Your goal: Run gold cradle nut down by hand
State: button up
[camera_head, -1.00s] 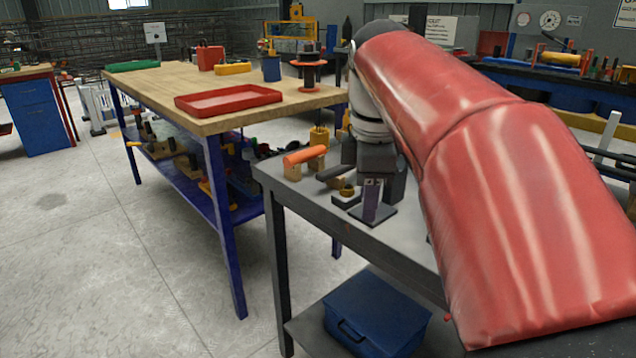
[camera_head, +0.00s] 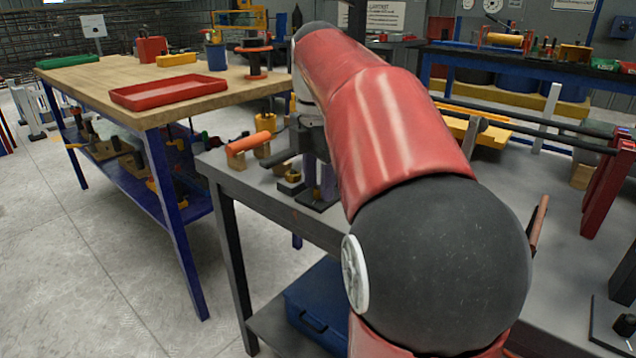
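A small gold nut-like piece (camera_head: 292,177) sits on a dark block on the grey bench, just left of a purple upright (camera_head: 309,178) on a dark base plate. I cannot tell for sure that it is the cradle nut. My gripper (camera_head: 308,158) points down over the purple upright, right of the gold piece and apart from it. My red arm covers its right side, and its fingers are too small and dark to read.
An orange cylinder (camera_head: 248,142) rests on wooden blocks to the left on the grey bench (camera_head: 233,186). A wooden table (camera_head: 95,78) with a red tray (camera_head: 168,92) stands behind left. Dark bars and red uprights (camera_head: 606,185) stand at right. A blue box (camera_head: 318,300) is below.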

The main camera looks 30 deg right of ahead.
jog(key=shift+f, duration=0.15)
grip_shut()
jog(key=shift+m+p, duration=0.3)
jog(key=shift+p, duration=0.05)
jog(key=m+p, duration=0.2)
jog(key=m, duration=0.1)
jog(key=shift+m, duration=0.3)
jog(key=m, duration=0.5)
jog(key=shift+m+p, duration=0.3)
jog(key=m, duration=1.2)
jog(key=shift+m, duration=0.4)
